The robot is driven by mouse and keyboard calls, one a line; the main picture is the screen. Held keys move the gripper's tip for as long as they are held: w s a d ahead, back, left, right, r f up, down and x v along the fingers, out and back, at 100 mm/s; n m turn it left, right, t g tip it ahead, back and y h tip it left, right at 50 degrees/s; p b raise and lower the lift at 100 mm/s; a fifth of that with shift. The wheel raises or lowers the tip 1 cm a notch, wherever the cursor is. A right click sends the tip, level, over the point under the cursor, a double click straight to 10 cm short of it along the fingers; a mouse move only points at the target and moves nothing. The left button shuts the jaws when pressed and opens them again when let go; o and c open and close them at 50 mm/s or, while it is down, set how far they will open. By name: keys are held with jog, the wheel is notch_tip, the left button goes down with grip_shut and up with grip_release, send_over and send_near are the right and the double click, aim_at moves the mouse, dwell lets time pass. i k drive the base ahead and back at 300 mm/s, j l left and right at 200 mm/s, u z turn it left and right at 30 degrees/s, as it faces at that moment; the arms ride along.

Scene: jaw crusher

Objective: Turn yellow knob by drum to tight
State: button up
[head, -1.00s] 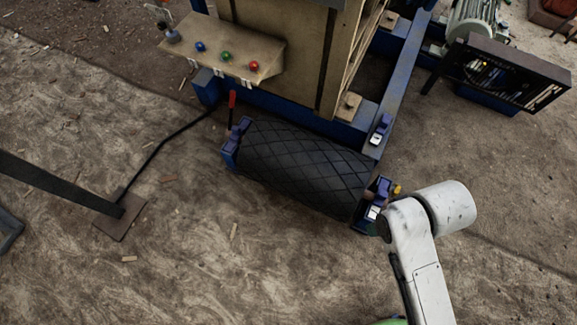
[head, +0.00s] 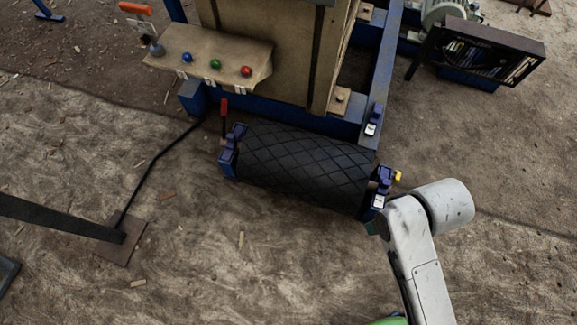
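The black drum (head: 305,165) with a diamond-groove surface lies in front of the crusher frame, held between blue end brackets. A small yellow knob (head: 397,176) sticks out at the drum's right end, beside the blue bracket (head: 381,188). Whether it is loose or tight cannot be seen. My white arm (head: 420,235) rises from the lower right, and its upper part is just below and right of the knob. My gripper cannot be made out; no fingers show.
A tan control panel (head: 205,55) with blue, green and red buttons is at the upper left. A red-handled lever (head: 224,108) stands by the drum's left end. A motor with a dark guard (head: 480,55) is at the upper right. Open dirt ground lies in front of the drum.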

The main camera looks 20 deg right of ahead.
aim_at(395, 177)
jog(key=j+z, duration=0.25)
jog(key=j, duration=0.4)
jog(key=k, duration=1.05)
jog(key=k+l, duration=0.1)
jog(key=l, duration=0.3)
jog(key=k+l, duration=0.1)
jog(key=l, duration=0.3)
jog(key=k+l, duration=0.15)
jog(key=l, duration=0.25)
jog(key=k+l, duration=0.1)
jog(key=l, duration=0.3)
jog(key=k+l, duration=0.1)
jog(key=l, duration=0.3)
jog(key=k+l, duration=0.1)
jog(key=l, duration=0.35)
jog(key=i+l, duration=0.4)
jog(key=i, duration=0.25)
jog(key=i+l, duration=0.45)
jog(key=i, duration=0.2)
jog(key=i+l+u, duration=0.1)
jog(key=i+l, duration=0.3)
jog(key=i, duration=0.25)
jog(key=i+u, duration=0.1)
jog(key=u, duration=0.3)
jog(key=l+u, duration=0.15)
jog(key=u, duration=0.25)
jog(key=i+l+u, duration=0.1)
jog(key=u, duration=0.3)
